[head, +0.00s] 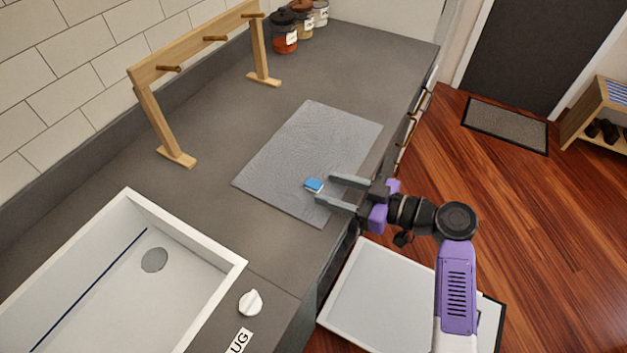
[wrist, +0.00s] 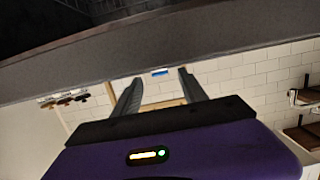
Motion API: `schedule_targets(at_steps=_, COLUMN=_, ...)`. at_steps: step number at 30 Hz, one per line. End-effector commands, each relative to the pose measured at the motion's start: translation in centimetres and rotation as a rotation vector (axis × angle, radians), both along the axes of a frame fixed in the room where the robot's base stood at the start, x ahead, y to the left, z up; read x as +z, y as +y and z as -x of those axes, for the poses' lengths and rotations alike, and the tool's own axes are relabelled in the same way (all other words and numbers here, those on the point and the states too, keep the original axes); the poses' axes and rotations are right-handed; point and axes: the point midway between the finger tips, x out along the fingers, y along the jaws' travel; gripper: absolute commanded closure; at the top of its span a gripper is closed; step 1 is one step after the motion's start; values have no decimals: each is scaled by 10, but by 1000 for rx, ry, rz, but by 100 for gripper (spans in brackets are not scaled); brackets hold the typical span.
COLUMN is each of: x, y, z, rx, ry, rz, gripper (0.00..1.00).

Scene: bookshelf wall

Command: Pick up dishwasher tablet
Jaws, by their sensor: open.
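The dishwasher tablet (head: 314,185) is a small blue and white block lying on the grey mat (head: 300,140) on the counter. In the wrist view the tablet (wrist: 160,72) shows between and beyond the fingertips. My gripper (head: 325,188) comes in from the right, low near the counter's front edge. Its two fingers are apart, with the tablet just off the tips, roughly centred between them. Nothing is held. I cannot tell the exact gap between the fingertips and the tablet.
A white sink (head: 240,263) is at the lower left, with a white knob (head: 250,303) beside it. A wooden peg rack (head: 150,112) stands behind the mat. Several jars (head: 284,32) stand at the back. A pale open drawer or tray (head: 375,295) is below the counter.

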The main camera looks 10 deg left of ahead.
Motion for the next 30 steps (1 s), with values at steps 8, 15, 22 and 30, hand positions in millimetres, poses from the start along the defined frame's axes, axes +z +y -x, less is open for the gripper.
schedule_targets(at_steps=8, x=-4, y=26, z=-9, rx=-1, ry=0, rz=0, gripper=50)
schedule_targets(at_steps=15, x=-5, y=27, z=-9, rx=-1, ry=0, rz=0, gripper=54)
schedule_targets(at_steps=22, x=-5, y=26, z=-9, rx=-1, ry=1, rz=0, gripper=99)
schedule_targets(at_steps=30, x=-5, y=26, z=-9, rx=-1, ry=1, rz=0, gripper=100)
